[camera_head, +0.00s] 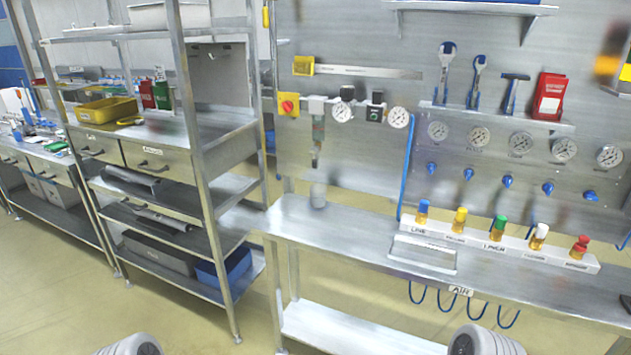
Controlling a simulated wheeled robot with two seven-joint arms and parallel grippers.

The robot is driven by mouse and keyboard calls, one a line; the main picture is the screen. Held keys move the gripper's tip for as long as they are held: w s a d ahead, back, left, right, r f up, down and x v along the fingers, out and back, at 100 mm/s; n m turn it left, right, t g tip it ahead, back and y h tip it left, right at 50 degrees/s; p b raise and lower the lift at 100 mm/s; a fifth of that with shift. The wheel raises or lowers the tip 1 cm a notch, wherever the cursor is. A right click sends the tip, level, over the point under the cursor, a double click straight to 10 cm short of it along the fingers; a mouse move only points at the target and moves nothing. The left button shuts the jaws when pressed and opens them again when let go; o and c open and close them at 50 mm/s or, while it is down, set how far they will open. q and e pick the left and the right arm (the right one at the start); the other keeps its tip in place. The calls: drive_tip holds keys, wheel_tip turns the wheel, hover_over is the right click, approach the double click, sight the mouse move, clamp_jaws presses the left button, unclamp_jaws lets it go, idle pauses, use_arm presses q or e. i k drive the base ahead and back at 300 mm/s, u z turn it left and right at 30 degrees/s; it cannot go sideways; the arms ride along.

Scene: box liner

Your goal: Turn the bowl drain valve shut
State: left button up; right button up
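The filter bowl (318,128) hangs below the air line unit on the grey back panel, left of centre. The small drain valve (315,160) is at its bottom end; it is too small to tell whether it is open or shut. A light grey cup (318,196) stands on the bench directly below the drain, apart from it. Neither of my grippers is in view; only grey rounded parts of my arms show at the bottom edge.
A yellow-backed red knob (289,104) and two gauges (342,112) flank the bowl. A steel bench (350,225) runs beneath, with a white rack (468,242) of coloured-capped fittings to the right. Steel shelving (195,130) stands left. The bench around the cup is clear.

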sight(314, 149)
drive_tip(key=z, duration=0.4)
drive_tip(key=k, duration=0.25)
drive_tip(key=u, duration=1.45)
drive_tip(key=i, duration=0.95)
drive_tip(key=u, duration=0.05)
